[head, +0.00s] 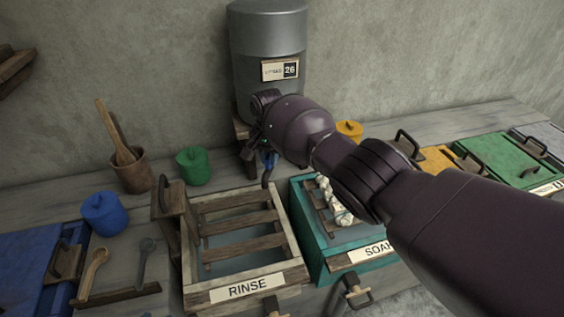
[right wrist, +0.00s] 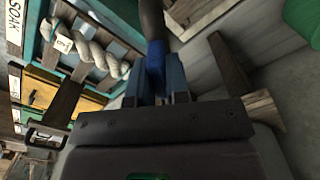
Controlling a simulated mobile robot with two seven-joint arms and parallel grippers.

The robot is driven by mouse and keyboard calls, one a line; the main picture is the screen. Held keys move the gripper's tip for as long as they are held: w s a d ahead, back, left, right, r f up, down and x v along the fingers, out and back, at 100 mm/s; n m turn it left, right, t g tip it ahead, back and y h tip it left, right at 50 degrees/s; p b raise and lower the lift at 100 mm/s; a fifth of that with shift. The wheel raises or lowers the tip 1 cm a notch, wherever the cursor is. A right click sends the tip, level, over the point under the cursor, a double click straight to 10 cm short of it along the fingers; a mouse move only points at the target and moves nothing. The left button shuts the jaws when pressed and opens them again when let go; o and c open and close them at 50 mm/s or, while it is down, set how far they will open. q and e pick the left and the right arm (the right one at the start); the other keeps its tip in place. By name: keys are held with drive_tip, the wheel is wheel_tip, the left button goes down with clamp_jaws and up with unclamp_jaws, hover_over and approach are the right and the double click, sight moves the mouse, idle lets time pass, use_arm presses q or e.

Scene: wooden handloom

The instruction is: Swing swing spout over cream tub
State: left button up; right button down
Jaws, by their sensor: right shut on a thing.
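The cream tub (head: 205,297), labelled RINSE, stands on the bench below and left of the metal tank (head: 268,30). The swing spout (head: 266,178) hangs under the tank, mostly hidden by my right arm. Its dark lower end appears by the tub's back right corner; I cannot tell whether it is inside the rim. My right gripper (head: 264,154) is at the spout under the tank. In the right wrist view its fingers (right wrist: 157,82) are shut on the spout's blue grip (right wrist: 155,55), with the dark pipe (right wrist: 152,16) beyond. My left gripper is not in view.
A teal SOAK tub (head: 313,255) with a pale yarn skein (head: 338,205) stands close right of the cream tub. A green pot (head: 193,167), a brown pot (head: 131,172) and a blue pot (head: 103,214) stand to the left. A wooden upright (head: 172,212) rises at the cream tub's left side.

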use_arm(q)
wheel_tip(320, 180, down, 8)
drive_tip(key=b, duration=0.6)
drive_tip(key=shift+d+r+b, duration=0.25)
drive_tip(key=shift+b, duration=0.15)
use_arm(e)
drive_tip(key=w+a+m, duration=0.1)
drive_tip(key=m, duration=0.1)
drive_tip(key=w+a+m, duration=0.1)
drive_tip(key=a, duration=0.1)
drive_tip(key=w+a+m, duration=0.1)
drive_tip(key=m, duration=0.1)
drive_tip(key=shift+w+a+m, duration=0.1)
drive_tip(key=shift+a+m, duration=0.2)
drive_tip(key=shift+a, duration=0.05)
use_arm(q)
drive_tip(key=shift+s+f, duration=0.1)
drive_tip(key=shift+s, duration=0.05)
use_arm(e)
drive_tip(key=shift+r, duration=0.1)
drive_tip(key=c, duration=1.1)
unclamp_jaws()
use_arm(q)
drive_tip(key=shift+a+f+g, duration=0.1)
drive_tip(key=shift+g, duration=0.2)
